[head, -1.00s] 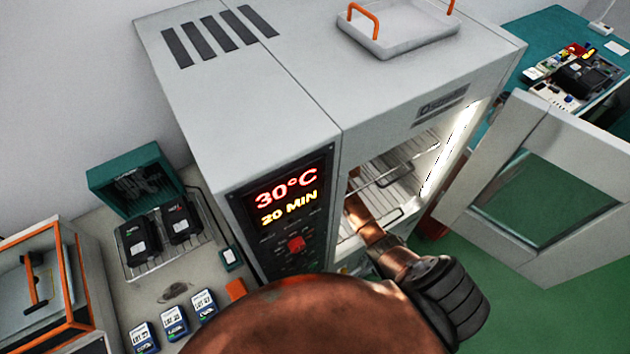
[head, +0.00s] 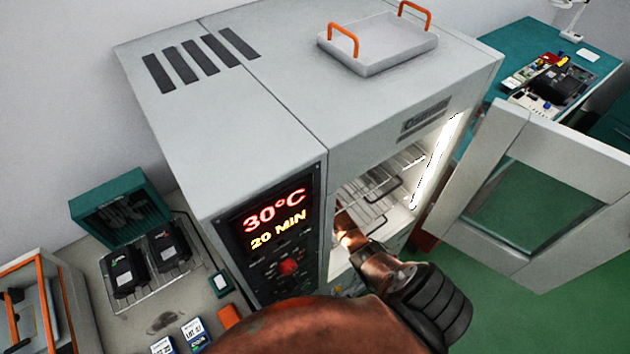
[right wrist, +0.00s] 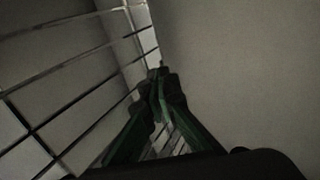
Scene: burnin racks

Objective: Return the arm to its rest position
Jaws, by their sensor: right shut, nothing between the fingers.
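The burn-in oven (head: 225,115) stands in the middle of the head view with its door (head: 480,130) swung wide open to the right. My right arm reaches through the opening into the lit chamber, and its gripper is hidden there in the head view. In the right wrist view my right gripper (right wrist: 160,88) has its dark green fingers together, with nothing between them. It is close beside a wire rack (right wrist: 68,125) and a plain grey wall. Whether it touches either I cannot tell. My left gripper is not in view.
The display (head: 272,222) reads 30°C, 20 MIN. A tray (head: 385,62) with orange handles sits on the oven top. A teal bench (head: 520,55) stands behind right.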

